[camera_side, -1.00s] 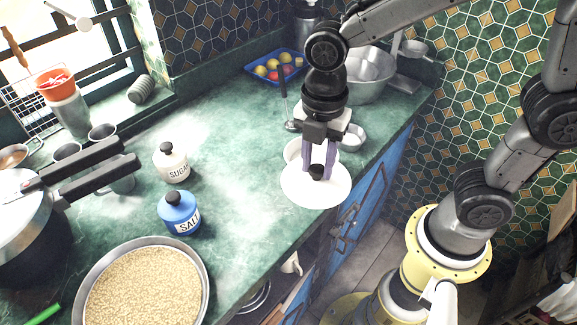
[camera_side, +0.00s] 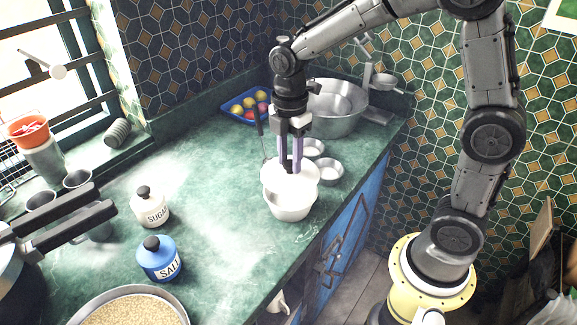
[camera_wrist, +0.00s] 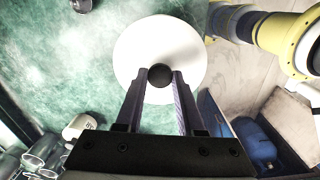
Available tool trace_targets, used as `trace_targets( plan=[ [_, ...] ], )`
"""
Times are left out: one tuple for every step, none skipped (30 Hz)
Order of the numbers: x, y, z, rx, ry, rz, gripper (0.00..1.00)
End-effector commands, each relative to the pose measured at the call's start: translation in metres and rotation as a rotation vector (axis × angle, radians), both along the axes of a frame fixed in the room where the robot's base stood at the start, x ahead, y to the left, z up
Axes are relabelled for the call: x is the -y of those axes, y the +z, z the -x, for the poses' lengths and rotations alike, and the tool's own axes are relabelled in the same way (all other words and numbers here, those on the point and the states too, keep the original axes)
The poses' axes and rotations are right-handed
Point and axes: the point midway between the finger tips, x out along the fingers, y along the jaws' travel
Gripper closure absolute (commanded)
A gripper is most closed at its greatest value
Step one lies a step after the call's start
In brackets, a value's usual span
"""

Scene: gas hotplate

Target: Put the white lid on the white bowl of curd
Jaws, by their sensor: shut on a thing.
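The white lid (camera_side: 275,172) is a round disc with a black knob (camera_wrist: 160,76). My gripper (camera_side: 290,168) points down and is shut on the knob, as the wrist view shows with the gripper (camera_wrist: 160,78) over the lid (camera_wrist: 155,42). In the side view the white bowl (camera_side: 290,208) stands on the counter near its right edge. The lid overlaps the far, upper part of the bowl, and I cannot tell whether they touch. The curd is hidden. In the wrist view the bowl is hidden by the lid.
Two small metal bowls (camera_side: 329,171) stand close to the right, with a large metal bowl (camera_side: 335,120) behind. A blue tray (camera_side: 238,103) of fruit is at the back. Sugar (camera_side: 150,208) and salt (camera_side: 159,260) jars stand left. The green counter (camera_side: 215,180) between is clear.

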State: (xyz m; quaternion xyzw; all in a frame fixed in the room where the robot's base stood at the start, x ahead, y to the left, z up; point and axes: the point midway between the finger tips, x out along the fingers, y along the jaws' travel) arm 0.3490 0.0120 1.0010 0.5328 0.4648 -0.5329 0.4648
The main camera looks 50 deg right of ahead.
Motion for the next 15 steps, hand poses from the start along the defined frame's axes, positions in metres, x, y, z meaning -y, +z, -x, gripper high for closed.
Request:
trace_targets(
  plan=[
    [0.0018, 0.0, -0.0001, 0.0, -0.005, 0.0, 1.0],
    [0.0021, 0.0, 0.0, 0.0, -0.006, 0.0, 1.0],
    [0.002, 0.0, 0.0001, 0.0, -0.006, 0.0, 1.0],
    [0.0019, 0.0, 0.0001, 0.0, -0.005, 0.0, 1.0],
    [0.0017, 0.0, 0.0001, 0.0, -0.005, 0.0, 1.0],
    [0.0017, 0.0, 0.0001, 0.0, -0.005, 0.0, 1.0],
    [0.0016, 0.0001, 0.0002, 0.0, -0.004, 0.0, 1.0],
    [0.0015, 0.0001, 0.0002, 0.0, -0.004, 0.0, 1.0],
    [0.0015, 0.0001, 0.0003, 0.0, -0.004, 0.0, 1.0],
    [0.0015, 0.0001, 0.0003, 0.0, -0.004, 0.0, 1.0],
    [0.0016, 0.0, 0.0004, 0.0, -0.004, 0.0, 1.0],
    [0.0015, -0.0007, 0.0005, 0.0, -0.004, 0.0, 1.0],
    [0.0015, -0.0017, 0.0006, -0.001, -0.004, 0.0, 1.0],
    [0.0015, -0.0029, 0.0007, -0.001, -0.003, 0.0, 1.0],
    [0.0015, -0.0047, 0.0007, -0.002, -0.003, 0.0, 1.0]
  ],
)
